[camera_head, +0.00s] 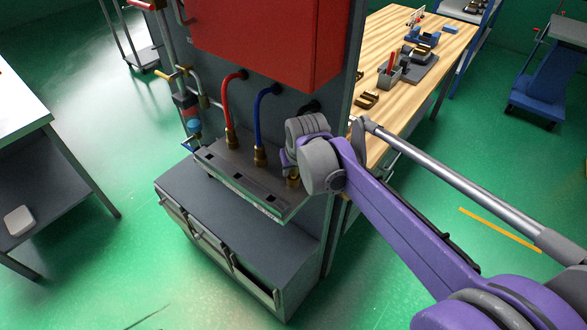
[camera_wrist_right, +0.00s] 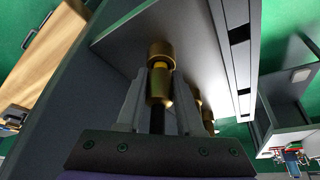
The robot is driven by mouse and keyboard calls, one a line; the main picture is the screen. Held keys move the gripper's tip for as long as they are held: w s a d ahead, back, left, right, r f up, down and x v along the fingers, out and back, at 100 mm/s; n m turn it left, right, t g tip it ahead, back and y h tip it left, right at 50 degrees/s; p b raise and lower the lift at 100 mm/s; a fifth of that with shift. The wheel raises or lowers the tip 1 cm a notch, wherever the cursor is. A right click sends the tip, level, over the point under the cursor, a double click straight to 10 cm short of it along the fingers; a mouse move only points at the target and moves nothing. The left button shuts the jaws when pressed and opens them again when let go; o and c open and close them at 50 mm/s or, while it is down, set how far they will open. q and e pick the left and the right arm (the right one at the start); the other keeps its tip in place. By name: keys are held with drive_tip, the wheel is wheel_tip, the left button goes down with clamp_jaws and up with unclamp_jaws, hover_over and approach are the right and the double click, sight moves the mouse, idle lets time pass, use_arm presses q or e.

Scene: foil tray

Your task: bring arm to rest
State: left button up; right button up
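My right arm comes in from the right in the head view, and its gripper (camera_head: 291,166) is at the brass fitting (camera_head: 293,181) of the black hose, at the right end of a grey metal ledge (camera_head: 240,172). In the right wrist view the two grey fingers of the right gripper (camera_wrist_right: 159,92) stand on either side of the brass fitting (camera_wrist_right: 160,55), close to it. Whether they press on it cannot be told. The black hose (camera_wrist_right: 158,118) runs between the fingers. My left gripper is not in view.
A red hose (camera_head: 227,105) and a blue hose (camera_head: 258,115) end in brass fittings on the ledge. A red box (camera_head: 270,40) hangs above. A grey drawer cabinet (camera_head: 235,235) stands below. A wooden workbench (camera_head: 385,30) with tools is behind my arm. Green floor is open at left.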

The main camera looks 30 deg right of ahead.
drive_tip(key=shift+s+p+v, duration=0.25)
drive_tip(key=shift+p+v, duration=0.25)
drive_tip(key=shift+v, duration=4.85)
drive_tip(key=s+a+f+n, duration=0.1)
drive_tip(key=s+a+f, duration=0.3)
drive_tip(key=s+f, duration=0.3)
drive_tip(key=s+a+f+n+t+y, duration=0.1)
drive_tip(key=s+a+f, duration=0.4)
drive_tip(key=s+f, duration=0.3)
drive_tip(key=shift+s+f+n, duration=0.2)
drive_tip(key=shift+f+n, duration=0.15)
drive_tip(key=shift+n, duration=0.05)
